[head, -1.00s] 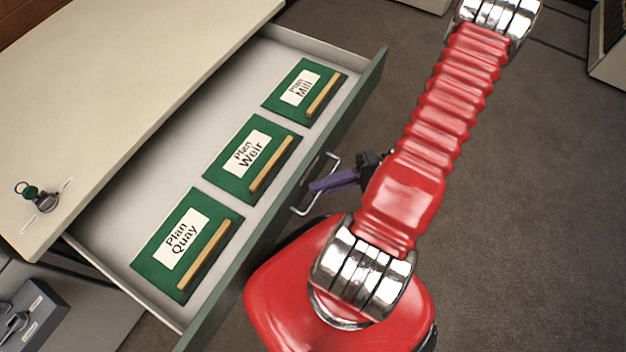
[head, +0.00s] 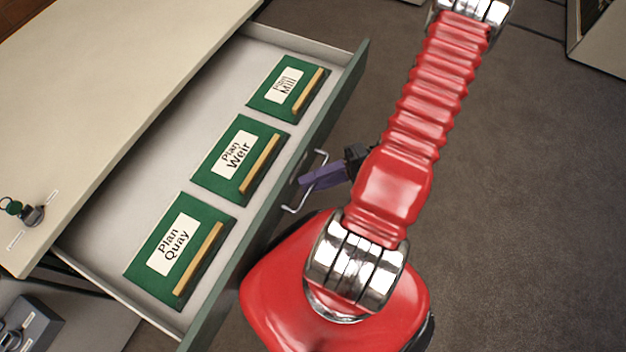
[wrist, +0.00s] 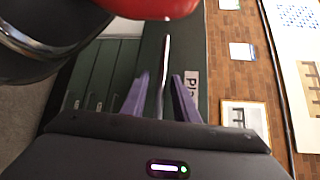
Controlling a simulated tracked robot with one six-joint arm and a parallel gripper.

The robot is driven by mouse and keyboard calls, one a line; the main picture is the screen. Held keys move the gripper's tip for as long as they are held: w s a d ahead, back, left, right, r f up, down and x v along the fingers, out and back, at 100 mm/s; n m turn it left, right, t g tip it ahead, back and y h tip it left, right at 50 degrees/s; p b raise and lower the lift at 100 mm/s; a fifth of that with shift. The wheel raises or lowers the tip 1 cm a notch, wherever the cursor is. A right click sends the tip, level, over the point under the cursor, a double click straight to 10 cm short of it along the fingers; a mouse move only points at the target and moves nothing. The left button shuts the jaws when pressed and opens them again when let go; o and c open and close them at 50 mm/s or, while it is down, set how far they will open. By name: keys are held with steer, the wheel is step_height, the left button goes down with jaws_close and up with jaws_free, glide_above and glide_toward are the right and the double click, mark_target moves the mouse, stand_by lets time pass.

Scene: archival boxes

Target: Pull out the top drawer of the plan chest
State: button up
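The top drawer (head: 222,52) of the plan chest (head: 120,80) stands pulled well out. It holds three green folders labelled Plan Mill (head: 287,86), Plan Weir (head: 240,157) and Plan Quay (head: 178,248). Its dark green front carries a metal bar handle (head: 319,160), which also shows in the wrist view (wrist: 165,60). My gripper (wrist: 160,80) has its two purple fingers on either side of that bar, with visible gaps between fingers and bar, so it looks open. In the head view my gripper (head: 310,180) is at the handle; part of it is hidden by the arm.
A grey tray (head: 30,322) with a metal item is at the lower left. Carpeted floor (head: 520,200) to the right is clear; a pale cabinet (head: 600,35) stands at the far right corner.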

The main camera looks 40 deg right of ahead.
steer(key=v, duration=1.3)
steer(key=shift+d, duration=0.3)
